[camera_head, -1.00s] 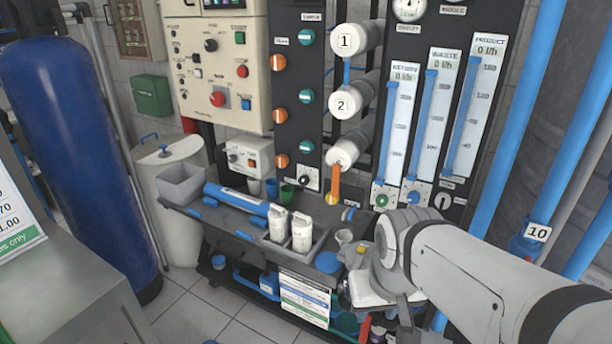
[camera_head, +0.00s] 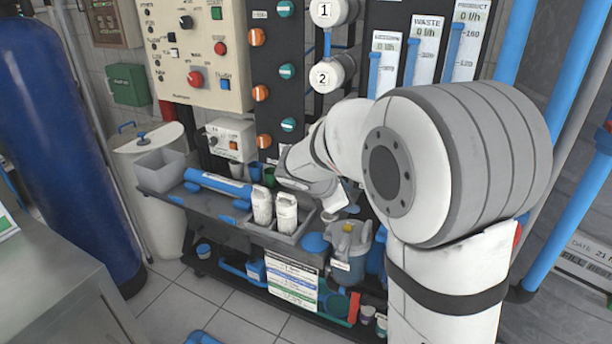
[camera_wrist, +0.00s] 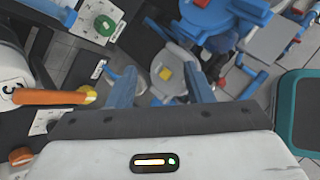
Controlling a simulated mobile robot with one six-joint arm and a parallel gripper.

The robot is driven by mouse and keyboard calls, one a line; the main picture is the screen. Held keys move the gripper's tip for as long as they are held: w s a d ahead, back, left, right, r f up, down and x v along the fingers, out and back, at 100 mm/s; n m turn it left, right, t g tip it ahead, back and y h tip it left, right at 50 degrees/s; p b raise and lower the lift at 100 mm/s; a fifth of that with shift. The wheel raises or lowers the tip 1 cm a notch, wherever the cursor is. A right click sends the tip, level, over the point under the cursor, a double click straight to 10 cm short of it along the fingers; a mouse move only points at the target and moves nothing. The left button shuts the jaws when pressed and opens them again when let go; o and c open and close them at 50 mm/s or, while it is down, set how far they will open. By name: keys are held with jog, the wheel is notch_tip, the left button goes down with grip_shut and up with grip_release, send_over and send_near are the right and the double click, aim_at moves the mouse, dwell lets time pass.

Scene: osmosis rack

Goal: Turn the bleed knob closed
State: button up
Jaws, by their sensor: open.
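No label that I can read marks the bleed knob, so I cannot tell which knob it is. In the wrist view, a green knob (camera_wrist: 105,26) sits on a white plate at the upper left. Another white plate (camera_wrist: 45,122) shows at the left, partly hidden by my gripper body. My gripper (camera_wrist: 160,76) is open, with its two blue fingers apart and no knob between them. In the head view my arm hides the lower panel and my fingers.
In the head view, white bottles (camera_head: 286,213) stand in a grey tray on the bench, with a grey jug (camera_head: 349,243) nearby. A blue tank (camera_head: 60,150) stands left. The tiled floor is partly clear.

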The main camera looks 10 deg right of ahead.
jog(key=w+a+f+n+t+b, duration=0.1)
jog(key=w+a+f+n+t, duration=0.25)
jog(key=w+n, duration=0.35)
jog(key=w+a+f+n+t+b, duration=0.1)
jog(key=w+a+f+n+t, duration=0.15)
jog(key=w+a+n, duration=0.45)
jog(key=w+d+f+m, duration=0.1)
jog(key=w+d+f, duration=0.2)
jog(key=w+d, duration=0.3)
jog(key=shift+w+m+g+h, duration=0.3)
jog(key=shift+w+h, duration=0.1)
jog(key=shift+w, duration=0.45)
jog(key=shift+d, duration=0.1)
jog(key=shift+c, duration=0.6)
